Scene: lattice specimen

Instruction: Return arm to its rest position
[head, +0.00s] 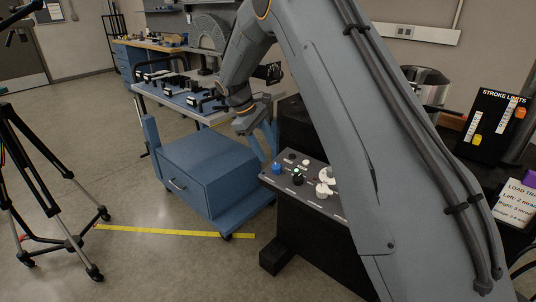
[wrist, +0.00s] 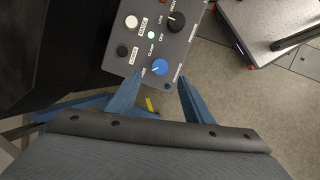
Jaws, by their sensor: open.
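My arm (head: 335,110) crosses the head view from the lower right and bends down at the top centre. My gripper (head: 268,135) hangs beside the left end of a grey control panel (head: 310,187). In the wrist view my gripper (wrist: 160,85) shows two blue fingers spread apart with nothing between them. A blue knob (wrist: 159,67) on the panel lies just beyond the fingertips, and I see no contact. The knob also shows in the head view (head: 277,168). The panel carries black and white knobs too.
A blue cart (head: 205,175) with a drawer stands left of the panel. A workbench (head: 185,98) with small black parts is behind it. A tripod (head: 45,185) stands at the left. Yellow tape (head: 170,231) marks the open floor. A stroke limits sign (head: 490,125) stands at the right.

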